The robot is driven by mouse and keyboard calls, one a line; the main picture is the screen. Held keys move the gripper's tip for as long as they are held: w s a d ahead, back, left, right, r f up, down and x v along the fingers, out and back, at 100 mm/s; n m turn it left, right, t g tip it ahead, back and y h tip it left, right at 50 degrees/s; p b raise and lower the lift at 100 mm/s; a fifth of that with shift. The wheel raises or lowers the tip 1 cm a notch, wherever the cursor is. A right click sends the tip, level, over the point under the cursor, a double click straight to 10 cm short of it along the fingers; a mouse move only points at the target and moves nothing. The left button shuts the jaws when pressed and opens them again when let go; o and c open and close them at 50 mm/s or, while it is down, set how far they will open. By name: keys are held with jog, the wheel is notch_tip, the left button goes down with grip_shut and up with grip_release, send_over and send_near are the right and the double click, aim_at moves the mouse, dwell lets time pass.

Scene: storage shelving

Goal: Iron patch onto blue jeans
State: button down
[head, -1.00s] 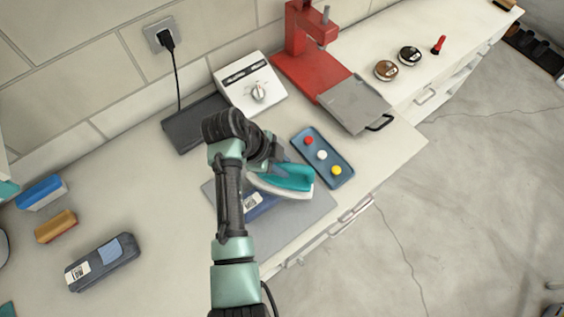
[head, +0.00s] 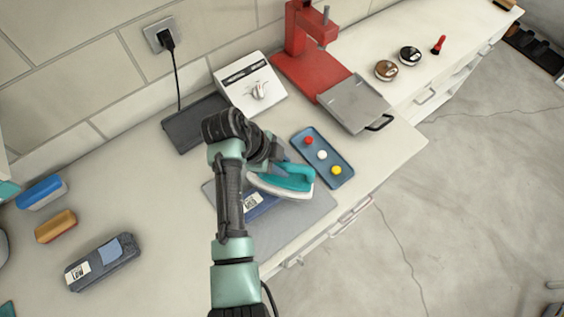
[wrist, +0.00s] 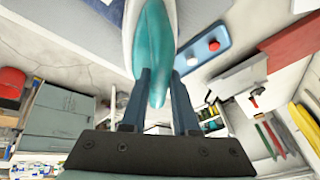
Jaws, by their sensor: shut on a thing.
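A teal iron with a white soleplate (head: 268,187) is held in my gripper (head: 281,162) over the grey mat (head: 288,232). In the wrist view, both fingers of my gripper (wrist: 162,85) are closed around the teal iron (wrist: 153,40). Folded blue jeans (head: 265,205) with a white label lie on the mat, partly under the iron and my arm. I cannot tell whether the soleplate touches them, and no patch is visible there. A darker folded pair of jeans (head: 124,250) lies at the left, with a light blue patch (head: 110,250) and a white label on it.
A blue tray (head: 337,180) with red, white and yellow buttons sits right of the iron. Behind are a white control box (head: 240,82), a dark plate (head: 188,125) and a red press (head: 300,65). The left-middle counter is clear.

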notch_tip(320, 180, up, 9)
jog(key=p, duration=0.7)
jog(key=shift+w+r, duration=0.1)
jog(key=shift+r, duration=0.05)
dwell(0.7)
